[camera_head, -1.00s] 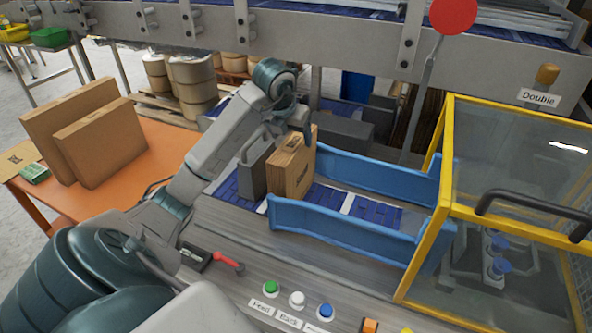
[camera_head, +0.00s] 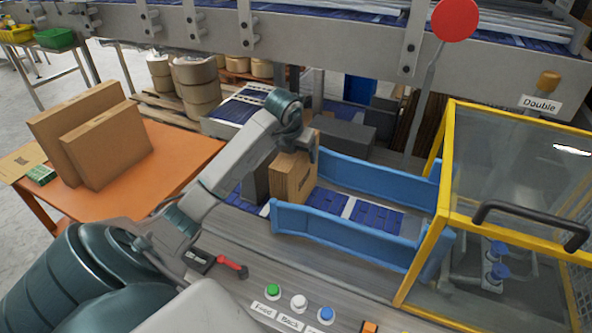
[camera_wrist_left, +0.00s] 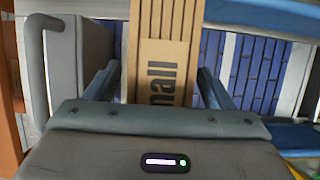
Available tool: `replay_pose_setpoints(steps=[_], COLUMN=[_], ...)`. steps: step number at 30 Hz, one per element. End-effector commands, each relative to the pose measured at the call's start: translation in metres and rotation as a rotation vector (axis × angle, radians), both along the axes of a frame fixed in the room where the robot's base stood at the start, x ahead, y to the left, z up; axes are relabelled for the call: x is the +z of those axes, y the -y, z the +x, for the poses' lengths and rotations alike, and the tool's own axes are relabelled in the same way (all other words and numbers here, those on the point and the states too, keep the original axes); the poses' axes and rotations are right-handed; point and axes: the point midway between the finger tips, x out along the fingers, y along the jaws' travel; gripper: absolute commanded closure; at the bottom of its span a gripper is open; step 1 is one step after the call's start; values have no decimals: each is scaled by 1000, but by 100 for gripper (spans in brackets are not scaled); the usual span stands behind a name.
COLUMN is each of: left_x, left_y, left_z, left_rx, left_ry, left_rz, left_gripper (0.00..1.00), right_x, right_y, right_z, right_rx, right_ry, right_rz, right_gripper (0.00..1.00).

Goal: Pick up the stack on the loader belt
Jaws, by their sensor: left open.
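The stack (camera_head: 291,179) is a tight group of upright brown cardboard pieces on the blue loader belt (camera_head: 375,216), between a grey block and the blue guides. In the left wrist view the stack (camera_wrist_left: 167,65) shows its layered top edges and dark lettering ending in "mall". My left gripper (camera_head: 301,143) is open at the top of the stack. In the wrist view its two fingers (camera_wrist_left: 155,82) lie on either side of the stack, with gaps visible. The fingertips are partly hidden, and contact cannot be told. My right gripper is out of view.
Blue guides (camera_head: 340,236) flank the belt. A grey block (camera_head: 256,178) stands left of the stack. A yellow-framed guard (camera_head: 433,243) is at right. Cardboard cases (camera_head: 107,150) stand on an orange table (camera_head: 185,146). Buttons (camera_head: 299,301) line the front.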

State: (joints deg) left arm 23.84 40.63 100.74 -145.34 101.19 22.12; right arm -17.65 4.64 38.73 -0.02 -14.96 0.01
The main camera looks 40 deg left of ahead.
Motion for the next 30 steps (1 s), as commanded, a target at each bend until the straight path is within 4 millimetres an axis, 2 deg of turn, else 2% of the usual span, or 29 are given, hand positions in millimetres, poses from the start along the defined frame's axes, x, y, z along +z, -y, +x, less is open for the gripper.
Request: replay_pose_setpoints(steps=[20,23,30], left_x=[-5,-5,-5], left_y=[0,0,0], left_z=[0,0,0], left_rx=[0,0,0], left_ry=[0,0,0], left_rz=[0,0,0], left_gripper=[24,39,86], right_x=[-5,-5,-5], right_y=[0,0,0], right_z=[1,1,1], right_rx=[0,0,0], right_ry=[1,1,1], right_rz=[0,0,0], right_gripper=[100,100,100])
